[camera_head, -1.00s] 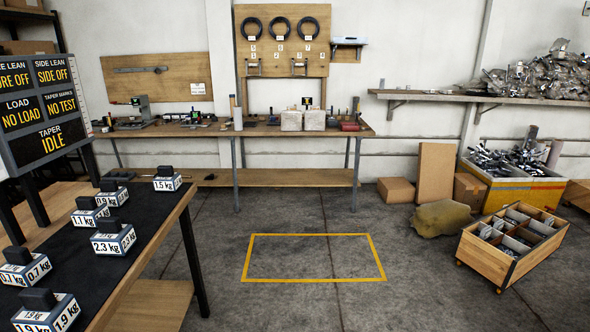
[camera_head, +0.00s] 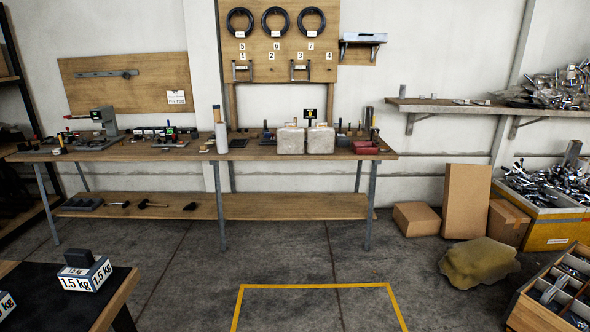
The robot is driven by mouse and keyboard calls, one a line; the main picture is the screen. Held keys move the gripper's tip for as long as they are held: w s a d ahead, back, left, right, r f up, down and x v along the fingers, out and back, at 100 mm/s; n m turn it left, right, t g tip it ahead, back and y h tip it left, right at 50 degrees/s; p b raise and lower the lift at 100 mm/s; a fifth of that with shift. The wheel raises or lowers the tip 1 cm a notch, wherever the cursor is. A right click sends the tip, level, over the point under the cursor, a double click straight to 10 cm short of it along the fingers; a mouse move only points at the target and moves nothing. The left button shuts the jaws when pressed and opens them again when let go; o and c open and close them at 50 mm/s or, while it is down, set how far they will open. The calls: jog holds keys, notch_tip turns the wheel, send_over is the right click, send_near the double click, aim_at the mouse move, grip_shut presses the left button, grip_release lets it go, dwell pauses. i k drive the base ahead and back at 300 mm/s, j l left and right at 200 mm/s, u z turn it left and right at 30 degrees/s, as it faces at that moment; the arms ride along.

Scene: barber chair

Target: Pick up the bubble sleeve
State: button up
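No object in view can be told for sure as the bubble sleeve. Two pale, blocky, rounded bundles (camera_head: 291,141) stand side by side on the long wooden workbench (camera_head: 125,154) against the back wall. A small dark sign with a yellow mark (camera_head: 310,115) rises between them. A pale upright cylinder (camera_head: 221,138) stands on the bench to their left. These things are too small to show their surface clearly. My gripper is not in view.
A weight block marked 1.5 kg (camera_head: 87,272) sits on a dark-topped table at lower left. A yellow floor outline (camera_head: 315,286) lies ahead on clear floor. Cardboard boxes (camera_head: 466,201), a tan sack (camera_head: 478,263) and a divided wooden crate (camera_head: 535,312) stand at right.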

aim_at(321, 138)
jog(key=i, duration=3.7)
